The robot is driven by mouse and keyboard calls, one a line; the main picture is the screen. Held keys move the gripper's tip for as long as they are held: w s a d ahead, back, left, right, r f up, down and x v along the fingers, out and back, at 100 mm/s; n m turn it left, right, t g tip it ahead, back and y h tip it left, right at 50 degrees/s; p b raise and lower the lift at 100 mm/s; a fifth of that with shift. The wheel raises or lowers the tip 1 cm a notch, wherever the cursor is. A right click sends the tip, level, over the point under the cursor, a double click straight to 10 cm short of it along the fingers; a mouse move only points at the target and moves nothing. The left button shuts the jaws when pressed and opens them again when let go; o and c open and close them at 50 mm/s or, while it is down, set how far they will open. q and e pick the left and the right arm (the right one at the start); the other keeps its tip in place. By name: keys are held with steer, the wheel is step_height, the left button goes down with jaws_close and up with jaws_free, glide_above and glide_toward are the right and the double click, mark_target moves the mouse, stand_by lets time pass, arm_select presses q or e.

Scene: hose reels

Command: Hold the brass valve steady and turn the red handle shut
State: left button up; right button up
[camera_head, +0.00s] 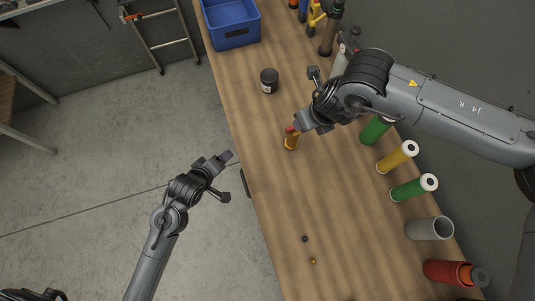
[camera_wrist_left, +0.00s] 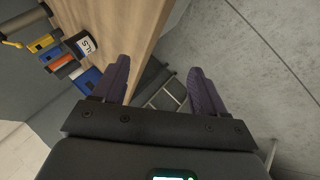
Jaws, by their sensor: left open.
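My left gripper (camera_head: 222,158) is open and empty, off the bench's left edge and apart from the valve. Its two dark fingers show spread in the left wrist view (camera_wrist_left: 158,85), with nothing between them.
A black jar (camera_head: 269,82) and a blue bin (camera_head: 231,24) stand farther up the wooden bench (camera_head: 270,190). Green and yellow rolls (camera_head: 397,157), a grey tube (camera_head: 430,228) and a red one (camera_head: 448,271) line the right side. Small bits (camera_head: 305,239) lie on the lower bench.

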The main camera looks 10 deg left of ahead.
mark_target(288, 141)
arm_select(q)
steer(key=w+d+n+t+h, duration=0.1)
steer(key=w+d+n+t, duration=0.1)
steer(key=n, duration=0.3)
steer(key=w+d+f+n+t+h, duration=0.1)
steer(key=w+n+h, duration=0.1)
steer(key=w+n, duration=0.2)
steer(key=w+d+f+n+t+h, duration=0.1)
steer(key=w+d+n+t, duration=0.1)
steer(key=n, duration=0.4)
steer(key=shift+w+d+f+t+h, duration=0.15)
steer(key=shift+w+d+t+h, duration=0.15)
steer(key=shift+w+d+h, duration=0.1)
steer(key=s+d+n+h, duration=0.1)
steer(key=d, duration=0.1)
steer(key=d+n+h, duration=0.1)
steer(key=d, duration=0.2)
steer(key=s+d+n+h, duration=0.1)
steer(key=d+h, duration=0.1)
steer(key=shift+s+d, duration=0.3)
steer(key=shift+d, duration=0.1)
steer(key=shift+d+r+n+t+h, duration=0.25)
steer(key=shift+d+n+t+h, duration=0.05)
steer(key=shift+d, duration=0.35)
steer(key=x, duration=1)
steer(key=shift+d, duration=0.1)
